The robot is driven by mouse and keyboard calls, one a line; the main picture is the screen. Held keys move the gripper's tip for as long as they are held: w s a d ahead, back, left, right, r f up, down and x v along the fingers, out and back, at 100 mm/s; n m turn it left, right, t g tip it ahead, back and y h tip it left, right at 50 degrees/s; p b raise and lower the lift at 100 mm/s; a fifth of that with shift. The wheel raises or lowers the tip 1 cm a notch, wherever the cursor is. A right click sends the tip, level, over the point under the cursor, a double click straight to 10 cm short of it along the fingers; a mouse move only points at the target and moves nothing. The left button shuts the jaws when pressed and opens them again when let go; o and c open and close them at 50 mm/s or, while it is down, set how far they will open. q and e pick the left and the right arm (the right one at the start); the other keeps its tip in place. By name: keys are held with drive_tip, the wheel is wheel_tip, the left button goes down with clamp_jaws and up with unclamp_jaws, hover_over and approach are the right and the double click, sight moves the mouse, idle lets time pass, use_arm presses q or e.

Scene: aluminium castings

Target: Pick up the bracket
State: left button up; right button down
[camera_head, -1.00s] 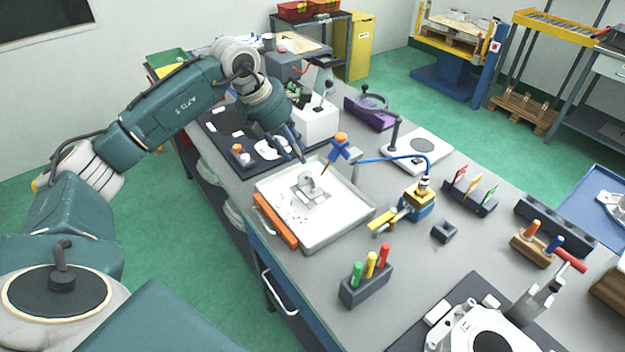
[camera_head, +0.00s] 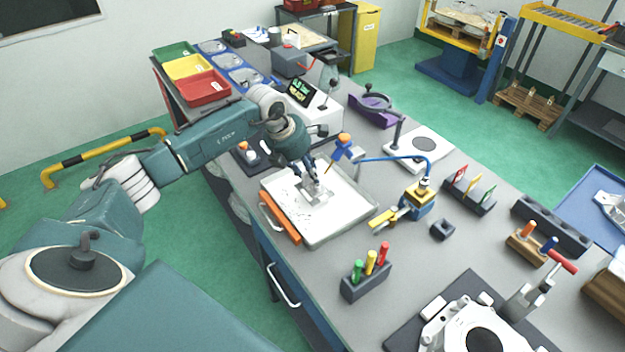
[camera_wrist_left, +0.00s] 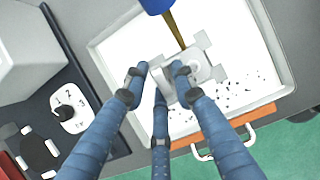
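The bracket (camera_head: 314,197) is a light grey metal casting lying in the white tray (camera_head: 338,231). In the left wrist view the bracket (camera_wrist_left: 203,62) has a flat part with a round boss and an upright plate. My left gripper (camera_head: 314,182) is down at the bracket, with its blue-grey fingers pointing into the tray. In the left wrist view its three fingertips (camera_wrist_left: 159,80) are spread around the upright plate. Gaps show between the fingers, and I see no firm grip; contact is unclear. The fingers hide part of the bracket. My right gripper is not in view.
A yellow-and-blue fixture (camera_head: 416,201) stands right of the tray. An orange handle (camera_head: 281,222) runs along its left edge. A grey block with coloured pens (camera_head: 366,280) stands in front.

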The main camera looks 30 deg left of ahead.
use_arm(q)
clamp_jaws()
